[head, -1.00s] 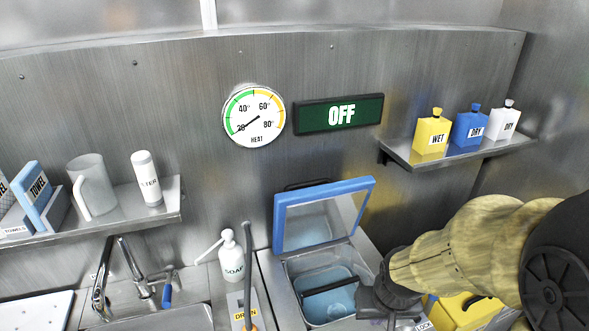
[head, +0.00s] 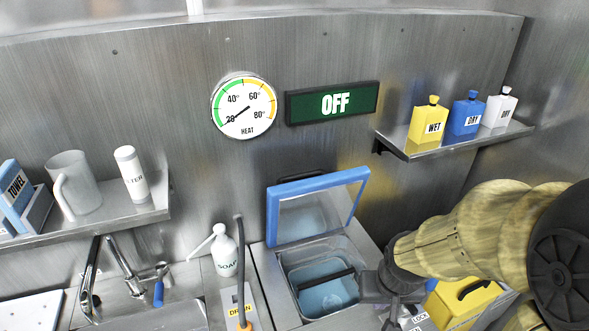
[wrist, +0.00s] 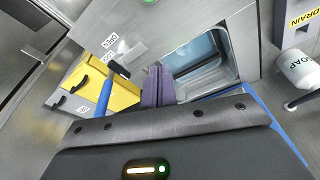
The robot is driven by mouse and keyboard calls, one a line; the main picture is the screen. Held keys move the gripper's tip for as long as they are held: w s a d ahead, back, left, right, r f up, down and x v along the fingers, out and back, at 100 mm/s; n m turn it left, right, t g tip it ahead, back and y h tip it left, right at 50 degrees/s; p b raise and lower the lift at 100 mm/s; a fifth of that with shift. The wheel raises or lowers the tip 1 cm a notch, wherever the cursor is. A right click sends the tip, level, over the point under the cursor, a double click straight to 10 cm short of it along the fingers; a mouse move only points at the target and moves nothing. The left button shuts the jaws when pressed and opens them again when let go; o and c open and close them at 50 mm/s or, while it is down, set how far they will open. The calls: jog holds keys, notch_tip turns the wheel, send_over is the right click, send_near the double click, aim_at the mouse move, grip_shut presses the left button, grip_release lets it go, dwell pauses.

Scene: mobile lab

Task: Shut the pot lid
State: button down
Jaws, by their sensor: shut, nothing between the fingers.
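The pot (head: 357,262) is a square metal basin with bluish liquid inside and a dark bar across it. Its blue-framed lid (head: 318,186) stands open, tilted up at the back towards the wall. In the wrist view the pot opening (wrist: 205,65) shows at the upper right, with a blue edge (wrist: 275,122) beside my gripper body. My gripper's purple fingers (wrist: 157,86) are together and empty, close to the pot's near rim. In the head view my wrist is at the pot's right side, apart from the lid; the fingertips are mostly hidden there.
A yellow box (head: 462,300) stands right of the pot. A soap bottle (head: 224,250) and a drain hose (head: 241,275) stand to its left. A latch plate (wrist: 125,55) with OPEN and LOCK labels is near my fingers. A shelf (head: 455,145) with bottles is above right.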

jog(key=w+a+r+n+p, duration=0.1)
jog(key=w+a+r+p, duration=0.2)
jog(key=w+r, duration=0.3)
jog(key=w+a+r+n+g+p, duration=0.1)
jog(key=w+a+r+p, duration=0.25)
jog(key=w+r, duration=0.2)
jog(key=w+a+r+p, duration=0.2)
jog(key=w+r+p, duration=0.1)
jog(key=w+r, duration=0.3)
jog(key=w+a+r+n+p, duration=0.1)
jog(key=w+a+r+p, duration=0.2)
jog(key=a+r, duration=0.1)
jog(key=w+a+r+g+p, duration=0.1)
jog(key=w+a+r+p, duration=0.2)
jog(key=a+r, duration=0.1)
jog(key=w+a+r+n+p, duration=0.1)
jog(key=w+a+r+p, duration=0.2)
jog(key=r, duration=0.3)
jog(key=shift+w+a+r+n+g, duration=0.3)
jog(key=shift+w+a, duration=0.15)
jog(key=shift+w, duration=0.15)
jog(key=shift+s+f, duration=0.15)
notch_tip(320, 180, down, 20)
jog(key=p, duration=0.4)
jog(key=shift+p, duration=0.3)
